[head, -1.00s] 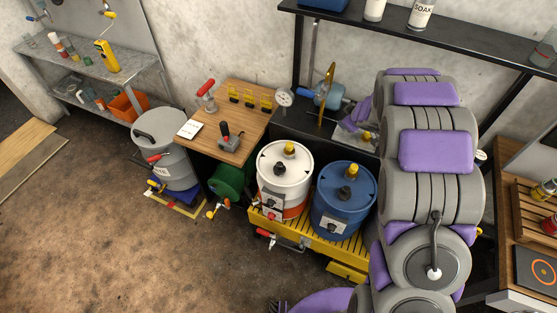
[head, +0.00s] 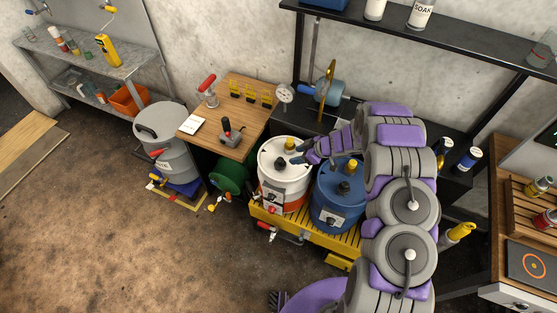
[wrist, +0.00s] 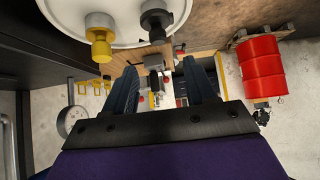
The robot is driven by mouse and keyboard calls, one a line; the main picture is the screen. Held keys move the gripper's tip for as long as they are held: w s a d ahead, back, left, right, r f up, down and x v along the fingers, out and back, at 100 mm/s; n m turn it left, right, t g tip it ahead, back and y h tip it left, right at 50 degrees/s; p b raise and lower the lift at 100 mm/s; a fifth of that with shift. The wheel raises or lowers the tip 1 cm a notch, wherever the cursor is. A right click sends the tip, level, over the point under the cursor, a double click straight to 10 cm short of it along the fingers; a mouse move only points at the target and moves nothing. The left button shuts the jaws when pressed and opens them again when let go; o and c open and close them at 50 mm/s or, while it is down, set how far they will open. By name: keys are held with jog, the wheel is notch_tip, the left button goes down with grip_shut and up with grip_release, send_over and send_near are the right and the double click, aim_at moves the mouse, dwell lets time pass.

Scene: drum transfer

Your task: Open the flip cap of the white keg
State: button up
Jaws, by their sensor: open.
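The white keg (head: 284,190) stands upright beside the blue keg, with an orange band low on its side. Its white top carries a yellow cap (head: 290,144) and a black cap (head: 279,164). In the wrist view the white lid (wrist: 125,36) fills the upper left, with the yellow cap (wrist: 99,38) and black cap (wrist: 156,22) near its edge. I cannot tell which is the flip cap. My gripper (head: 303,154) is at the right side of the white keg's top, close to the yellow cap. In the wrist view my gripper (wrist: 162,82) is open with nothing between its fingers.
The blue keg (head: 338,200) stands right of the white keg, both on a yellow slatted platform (head: 297,228). A green drum (head: 229,172) lies at the left, below the wooden table (head: 213,143). A gauge (head: 285,93) and a brass disc (head: 328,82) are behind. The front floor is clear.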

aim_at(281, 159)
jog(key=b+x, duration=0.1)
jog(key=x, duration=1)
jog(key=shift+w+a+f, duration=0.15)
jog(key=shift+f, duration=0.15)
jog(key=shift+d, duration=0.3)
jog(key=shift+a, duration=0.1)
jog(key=c, duration=1)
